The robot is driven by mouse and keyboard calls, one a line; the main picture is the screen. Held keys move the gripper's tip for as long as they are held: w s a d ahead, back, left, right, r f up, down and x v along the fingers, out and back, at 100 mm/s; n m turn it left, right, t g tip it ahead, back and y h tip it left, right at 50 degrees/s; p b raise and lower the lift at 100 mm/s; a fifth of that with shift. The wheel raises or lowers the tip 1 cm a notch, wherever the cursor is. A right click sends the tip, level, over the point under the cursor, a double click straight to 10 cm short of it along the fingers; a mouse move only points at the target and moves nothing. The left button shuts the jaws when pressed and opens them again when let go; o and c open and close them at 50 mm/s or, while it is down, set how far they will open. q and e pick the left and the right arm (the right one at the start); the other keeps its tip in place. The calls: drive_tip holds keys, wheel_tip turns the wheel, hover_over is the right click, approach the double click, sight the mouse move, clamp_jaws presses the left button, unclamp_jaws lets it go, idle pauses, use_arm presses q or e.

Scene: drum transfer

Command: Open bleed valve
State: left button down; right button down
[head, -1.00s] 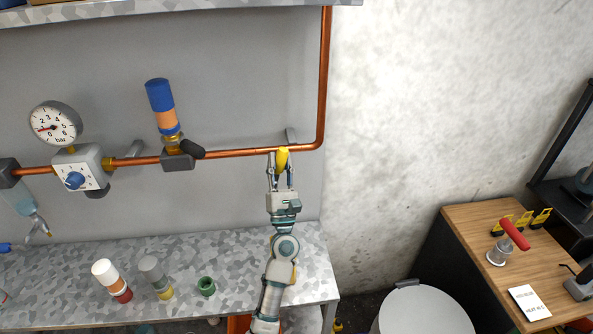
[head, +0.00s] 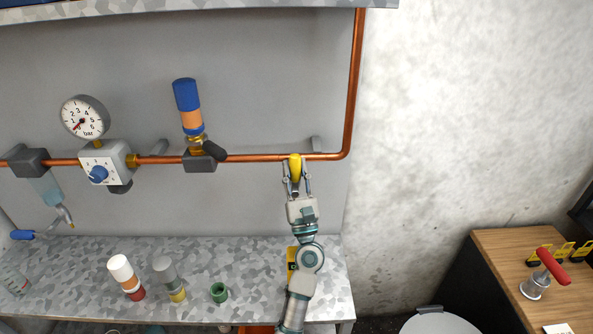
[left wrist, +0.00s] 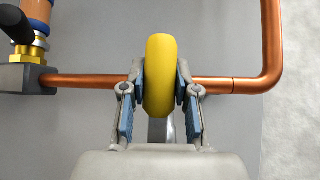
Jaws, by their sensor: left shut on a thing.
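The yellow valve handle (head: 295,168) sits at the copper pipe on the back wall, near the pipe's right-hand bend. In the left wrist view the yellow handle (left wrist: 160,75) stands upright, crossing in front of the horizontal pipe. My left gripper (head: 297,180) is at the handle from below, with its fingers closed on both sides of it. The left gripper's blue-padded fingers (left wrist: 160,105) also show in the left wrist view. The valve body behind the handle is mostly hidden. My right gripper is not in view.
Left along the copper pipe (head: 250,158) are a blue-and-orange cylinder (head: 188,105) with a black lever, a regulator with a blue knob (head: 98,174) and a round gauge (head: 85,117). Bottles and a green cup (head: 219,292) stand on the grey bench (head: 80,262). A wooden table (head: 500,250) is at right.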

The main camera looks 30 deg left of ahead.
use_arm(q)
drive_tip(key=c, duration=0.8)
unclamp_jaws()
drive_tip(key=shift+s+r, duration=0.15)
drive_tip(key=shift+r, duration=0.15)
drive_tip(key=shift+c, duration=0.2)
drive_tip(key=shift+d, duration=0.1)
drive_tip(key=shift+f, duration=0.1)
drive_tip(key=shift+d+f, duration=0.1)
drive_tip(key=shift+f, duration=0.15)
drive_tip(key=v, duration=1.1)
drive_tip(key=shift+s+d, duration=0.2)
drive_tip(key=shift+f, duration=0.2)
